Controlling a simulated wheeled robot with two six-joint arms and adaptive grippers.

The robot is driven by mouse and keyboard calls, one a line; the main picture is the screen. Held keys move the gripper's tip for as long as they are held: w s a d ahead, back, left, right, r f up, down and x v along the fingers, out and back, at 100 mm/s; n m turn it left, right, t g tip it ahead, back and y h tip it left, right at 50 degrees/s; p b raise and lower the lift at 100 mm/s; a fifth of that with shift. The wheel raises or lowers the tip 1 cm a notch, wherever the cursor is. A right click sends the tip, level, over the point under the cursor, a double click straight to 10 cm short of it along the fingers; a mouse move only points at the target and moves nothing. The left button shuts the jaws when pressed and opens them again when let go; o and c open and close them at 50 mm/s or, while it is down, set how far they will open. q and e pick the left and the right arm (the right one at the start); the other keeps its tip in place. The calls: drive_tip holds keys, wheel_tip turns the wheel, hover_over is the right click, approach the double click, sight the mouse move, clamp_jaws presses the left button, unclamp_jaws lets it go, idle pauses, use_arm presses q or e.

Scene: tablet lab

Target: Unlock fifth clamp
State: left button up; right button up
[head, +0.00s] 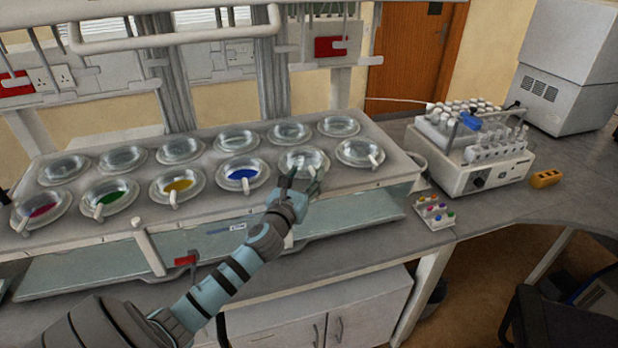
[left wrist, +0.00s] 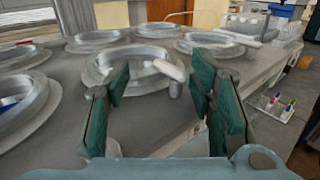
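The fifth front-row vessel (head: 303,158) is clear and empty-looking in the head view. It also shows in the left wrist view as a round glass rim (left wrist: 135,56). Its white clamp lever (left wrist: 169,69) lies across the front right of the rim, above a short grey post (left wrist: 175,90). In the head view my gripper hides most of this lever. My left gripper (head: 303,182) is at the front edge of this vessel. In the left wrist view its green-padded fingers (left wrist: 160,92) are wide apart and empty, with the lever beyond and between them. My right gripper is not in view.
Front-row neighbours are the blue-filled vessel (head: 241,173) on the left and a clear vessel (head: 360,152) on the right, each with its own lever. A back row of clear vessels stands behind. A sample rack machine (head: 468,175) and small coloured-vial tray (head: 434,212) stand right.

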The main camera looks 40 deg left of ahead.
use_arm(q)
drive_tip(key=shift+o, duration=0.4)
drive_tip(key=shift+a, duration=0.1)
drive_tip(key=shift+d, duration=0.4)
drive_tip(key=shift+s+d, duration=0.15)
drive_tip(key=shift+d, duration=0.05)
drive_tip(key=v, duration=1.1)
drive_tip(key=shift+s+a, duration=0.15)
drive_tip(key=shift+s, duration=0.1)
